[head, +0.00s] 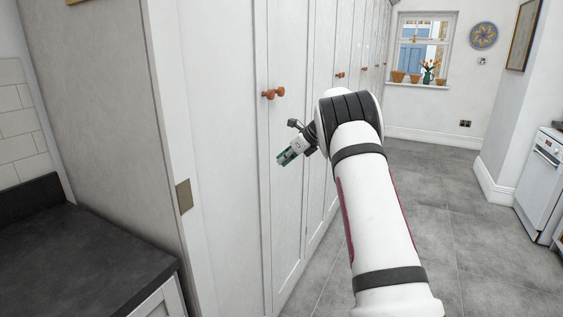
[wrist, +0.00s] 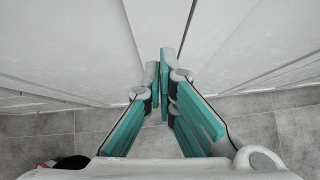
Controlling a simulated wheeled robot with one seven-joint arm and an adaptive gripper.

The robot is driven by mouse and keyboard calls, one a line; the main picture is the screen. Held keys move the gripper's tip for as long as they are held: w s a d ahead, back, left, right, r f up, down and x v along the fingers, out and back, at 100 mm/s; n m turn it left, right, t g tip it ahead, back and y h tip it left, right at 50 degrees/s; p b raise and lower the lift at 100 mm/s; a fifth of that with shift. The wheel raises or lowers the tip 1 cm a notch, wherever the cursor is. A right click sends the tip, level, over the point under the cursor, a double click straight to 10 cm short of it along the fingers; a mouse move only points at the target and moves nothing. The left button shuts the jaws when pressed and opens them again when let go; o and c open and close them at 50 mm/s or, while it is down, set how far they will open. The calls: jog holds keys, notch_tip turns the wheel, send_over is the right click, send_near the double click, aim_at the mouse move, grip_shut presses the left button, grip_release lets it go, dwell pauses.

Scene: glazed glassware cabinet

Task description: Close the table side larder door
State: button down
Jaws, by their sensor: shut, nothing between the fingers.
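Tall white larder doors (head: 225,130) line the left wall in the head view. Two round wooden knobs (head: 274,93) sit side by side near a vertical seam, and the doors at this seam look about flush. I cannot tell which door is the table side one. My gripper (head: 284,158) is shut and empty, below and right of these knobs, in front of the panelled door. In the wrist view my gripper (wrist: 161,72) has its teal fingers together, close to white door faces (wrist: 85,40) with a dark vertical line between them. Contact is unclear.
Grey tiled floor (head: 430,210) is open to the right. A white appliance (head: 542,175) stands at the far right; a window (head: 422,45) is at the back.

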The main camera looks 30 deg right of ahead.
jog(key=d+v, duration=0.1)
jog(key=v, duration=0.7)
jog(key=w+a+r+m+t+h+p, duration=0.1)
jog(key=a+r+m+t+h, duration=0.3)
jog(key=r, duration=0.6)
jog(key=w+a+r+m+t+y, duration=0.1)
jog(key=r+m+t, duration=0.3)
jog(key=r, duration=0.6)
jog(key=s+a+r+m+h+p, duration=0.1)
jog(key=s+a+r+m+h, duration=0.15)
jog(key=s+r+m, duration=0.35)
jog(key=s+a+r+m+h, duration=0.1)
jog(key=s+r+m+h, duration=0.25)
jog(key=m, duration=0.55)
jog(key=s+a+f+m+g+y+p, duration=0.1)
jog(key=s+a+f+m+g, duration=0.3)
jog(key=s, duration=1)
jog(key=s+a+f+m+g+y, duration=0.2)
jog(key=s+a+f+m+g, duration=0.2)
jog(key=s+a+f+m, duration=0.4)
jog(key=s+a+f+m+g+y+p, duration=0.1)
jog(key=s+a+f+m+g+y, duration=0.1)
jog(key=s+a+f+m, duration=0.4)
jog(key=s+a+f+g, duration=0.1)
jog(key=s+a+f, duration=0.1)
jog(key=s, duration=0.5)
jog(key=s+a+f, duration=0.3)
jog(key=s, duration=0.4)
jog(key=shift+f+g+p, duration=0.3)
jog(key=shift+f+g, duration=0.1)
